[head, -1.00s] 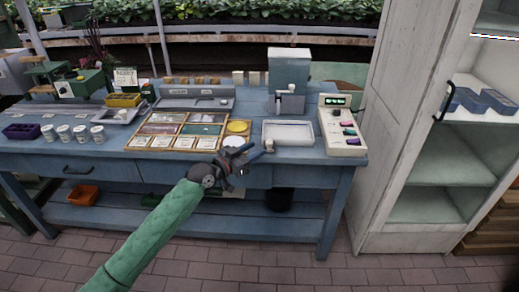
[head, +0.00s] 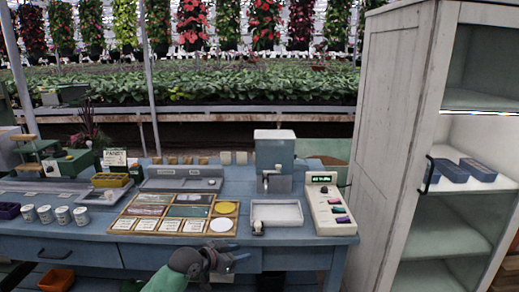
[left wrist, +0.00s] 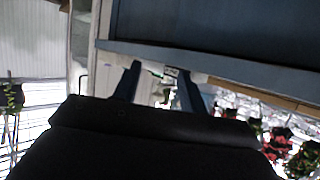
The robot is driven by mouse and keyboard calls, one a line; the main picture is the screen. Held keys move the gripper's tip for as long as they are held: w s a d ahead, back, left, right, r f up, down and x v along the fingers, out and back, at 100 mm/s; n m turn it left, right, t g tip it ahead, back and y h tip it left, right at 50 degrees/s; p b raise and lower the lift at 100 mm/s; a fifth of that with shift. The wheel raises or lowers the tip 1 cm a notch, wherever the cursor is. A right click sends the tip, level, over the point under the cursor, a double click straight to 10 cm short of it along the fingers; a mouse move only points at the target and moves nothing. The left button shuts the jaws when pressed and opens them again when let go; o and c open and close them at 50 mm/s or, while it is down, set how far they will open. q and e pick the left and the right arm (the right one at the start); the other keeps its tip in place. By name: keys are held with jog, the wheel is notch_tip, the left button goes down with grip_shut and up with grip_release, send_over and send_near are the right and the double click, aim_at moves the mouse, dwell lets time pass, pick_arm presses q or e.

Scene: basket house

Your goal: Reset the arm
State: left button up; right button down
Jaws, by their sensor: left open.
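My left gripper (head: 232,256) is low in the head view, in front of the blue workbench's (head: 75,248) front edge. Its jaws are open and empty, pointing to the right. In the left wrist view the two fingers (left wrist: 157,82) stand apart with nothing between them. The sleeve of my left arm is green. My right gripper is in neither view.
The bench holds a wooden sorting tray (head: 122,224), a white tray (head: 276,203), a control box (head: 330,207), a grey-blue machine (head: 274,152) and several white cups (head: 62,214). A white cabinet (head: 395,110) stands at the right, with blue boxes (head: 478,170) on a shelf.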

pick_arm(q)
jog(key=s+a+f+n+g+y+p, duration=0.15)
jog(key=s+a+y, duration=0.25)
jog(key=s, duration=0.5)
jog(key=s+a+f+n+y+p, duration=0.1)
jog(key=s+a+n+y, duration=0.25)
jog(key=s, duration=0.45)
jog(key=s+f+g+p, duration=0.1)
jog(key=s+f, duration=0.3)
jog(key=s, duration=0.5)
jog(key=s+f+n+g+p, duration=0.1)
jog(key=s+f, duration=0.3)
jog(key=s, duration=0.6)
jog(key=s+f+n+g+p, duration=0.1)
jog(key=s+f+g+p, duration=0.1)
jog(key=s, duration=0.7)
jog(key=shift+s+d+f+g, duration=0.15)
jog(key=shift+d+f+g, duration=0.15)
jog(key=shift+f+g, duration=0.55)
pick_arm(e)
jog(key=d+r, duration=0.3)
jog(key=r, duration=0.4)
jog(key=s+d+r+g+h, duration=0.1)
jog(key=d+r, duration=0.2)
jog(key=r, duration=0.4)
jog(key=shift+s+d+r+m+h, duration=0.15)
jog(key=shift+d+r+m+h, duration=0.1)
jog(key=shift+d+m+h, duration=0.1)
pick_arm(q)
jog(key=shift+y, duration=0.25)
